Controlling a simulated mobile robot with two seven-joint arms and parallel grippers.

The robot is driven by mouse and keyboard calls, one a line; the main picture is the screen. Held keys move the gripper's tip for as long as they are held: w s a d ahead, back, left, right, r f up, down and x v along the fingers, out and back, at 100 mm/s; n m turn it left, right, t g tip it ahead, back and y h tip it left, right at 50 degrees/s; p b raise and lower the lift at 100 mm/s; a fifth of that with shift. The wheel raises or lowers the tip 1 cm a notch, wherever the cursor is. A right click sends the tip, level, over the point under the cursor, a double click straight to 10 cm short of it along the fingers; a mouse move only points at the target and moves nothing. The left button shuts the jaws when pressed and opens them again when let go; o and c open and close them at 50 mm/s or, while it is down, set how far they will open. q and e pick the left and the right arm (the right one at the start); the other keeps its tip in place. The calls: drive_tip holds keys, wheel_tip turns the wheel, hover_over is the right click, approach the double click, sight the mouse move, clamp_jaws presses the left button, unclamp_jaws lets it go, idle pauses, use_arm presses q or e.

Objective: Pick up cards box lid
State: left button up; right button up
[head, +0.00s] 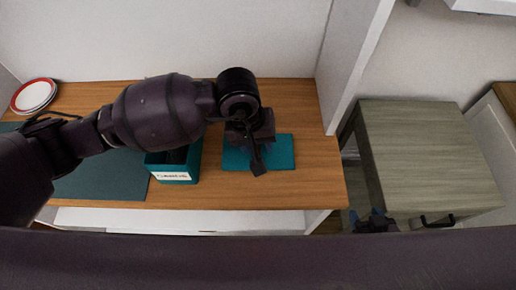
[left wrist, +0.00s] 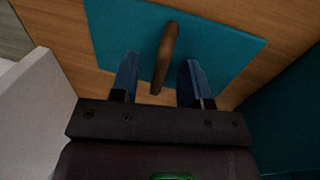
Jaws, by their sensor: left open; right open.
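The cards box lid (head: 284,153) is a flat teal square lying on the wooden desk, right of the teal box. In the left wrist view the lid (left wrist: 225,42) has a brown bar handle (left wrist: 167,52) standing up from it. My left gripper (head: 256,160) is above the lid, pointing down. In the left wrist view its open blue fingers (left wrist: 160,70) are on either side of the handle, with gaps on both sides. The open teal box (head: 172,177) with a white label is partly hidden by my left arm. My right gripper (head: 377,217) is low at the right, open, away from the lid.
A dark green mat (head: 100,180) covers the desk's left part, and red-rimmed plates (head: 34,95) stand at the far left. A white wall panel (head: 355,60) rises at the desk's right end. A grey-green cabinet (head: 425,150) stands beyond it. The wood right of the lid is bare.

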use_arm(q)
clamp_jaws()
idle(0.4)
